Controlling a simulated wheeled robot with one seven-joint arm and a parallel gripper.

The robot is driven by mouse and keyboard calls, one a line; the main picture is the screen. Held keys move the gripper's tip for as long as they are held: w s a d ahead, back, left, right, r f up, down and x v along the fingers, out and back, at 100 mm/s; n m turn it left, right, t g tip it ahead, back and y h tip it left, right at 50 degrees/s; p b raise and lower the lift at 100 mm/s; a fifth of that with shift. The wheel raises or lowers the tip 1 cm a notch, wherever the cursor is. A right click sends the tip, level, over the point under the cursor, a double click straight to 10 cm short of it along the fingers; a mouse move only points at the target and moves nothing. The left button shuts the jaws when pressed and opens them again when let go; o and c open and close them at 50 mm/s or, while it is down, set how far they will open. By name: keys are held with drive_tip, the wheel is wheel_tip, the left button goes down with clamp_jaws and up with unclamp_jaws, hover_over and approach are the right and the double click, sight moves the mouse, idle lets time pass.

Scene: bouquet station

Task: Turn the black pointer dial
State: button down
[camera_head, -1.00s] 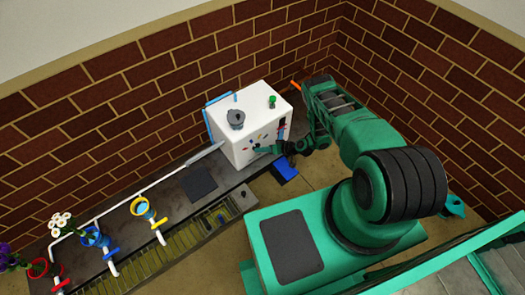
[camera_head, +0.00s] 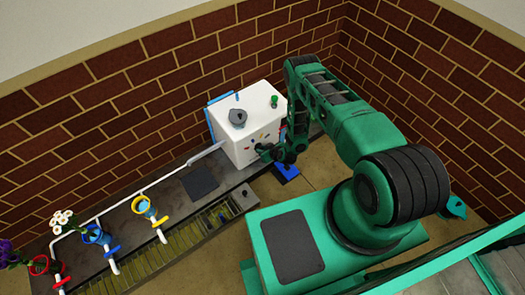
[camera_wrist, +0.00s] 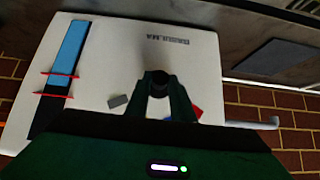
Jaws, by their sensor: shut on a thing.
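The black dial (camera_wrist: 157,79) sits on the front panel of the white machine (camera_head: 238,156). In the wrist view it shows between my two fingertips. My gripper (camera_wrist: 157,90) is shut on it, and the fingers hide most of its shape and its pointer. The white panel (camera_wrist: 200,70) fills much of the wrist view. In the head view my gripper (camera_head: 262,150) is at the right part of the machine's front, and the dial cannot be made out there.
A blue gauge with red markers (camera_wrist: 62,68) and a small grey button (camera_wrist: 118,101) are on the panel. A grey knob (camera_head: 237,116) and a green knob (camera_head: 274,101) top the machine. A blue pedal (camera_head: 286,172) lies below. Pipes and flower vases stand at left.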

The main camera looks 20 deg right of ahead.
idle(0.3)
drive_tip(key=c, duration=1.5)
unclamp_jaws()
drive_tip(key=shift+c, duration=0.2)
drive_tip(key=shift+s, duration=0.1)
drive_tip(key=v, duration=1)
drive_tip(key=shift+r, duration=0.25)
drive_tip(key=shift+s+a, duration=0.1)
